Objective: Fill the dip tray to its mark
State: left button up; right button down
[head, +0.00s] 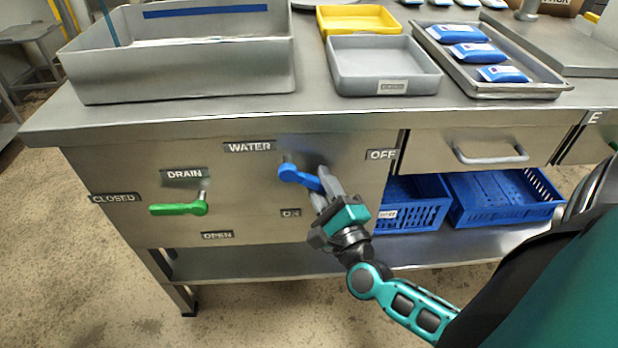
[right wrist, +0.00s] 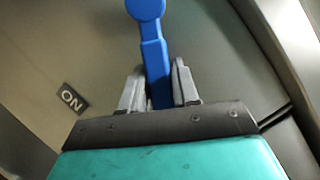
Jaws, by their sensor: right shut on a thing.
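The blue lever (head: 300,176) under the WATER label (head: 249,147) points right and slightly down, between the OFF label (head: 381,155) and the ON label (head: 290,212). My right gripper (head: 321,190) is shut on its free end; the right wrist view shows the blue lever (right wrist: 154,55) between the fingers. The large grey tray (head: 190,75), which looks like the dip tray, stands on the counter above, with a blue band (head: 205,11) on its inner far wall. Its water level cannot be made out. The green drain lever (head: 178,209) points left toward CLOSED. My left gripper is not in view.
A grey tub (head: 384,82), a yellow tray (head: 358,14) and a metal tray (head: 515,91) with blue-and-white pouches stand right of the large tray. Blue crates (head: 503,203) sit on the shelf below a drawer (head: 470,152). My right arm crosses the lower right.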

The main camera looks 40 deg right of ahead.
jog(key=shift+a+f+m+b, duration=0.15)
jog(key=shift+f+m+b, duration=0.25)
jog(key=shift+f, duration=0.1)
jog(key=shift+w+m+b, duration=0.15)
jog(key=shift+m+b, duration=0.15)
jog(key=shift+a+f+m+h+b, duration=0.15)
jog(key=shift+a+m+h+b, duration=0.1)
jog(key=shift+m+h+b, duration=0.35)
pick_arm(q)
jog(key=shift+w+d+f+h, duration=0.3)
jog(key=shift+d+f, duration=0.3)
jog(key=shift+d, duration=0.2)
pick_arm(e)
jog(key=shift+w, duration=0.1)
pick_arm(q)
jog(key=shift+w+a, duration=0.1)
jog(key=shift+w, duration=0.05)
pick_arm(e)
jog(key=c, duration=0.9)
grip_release()
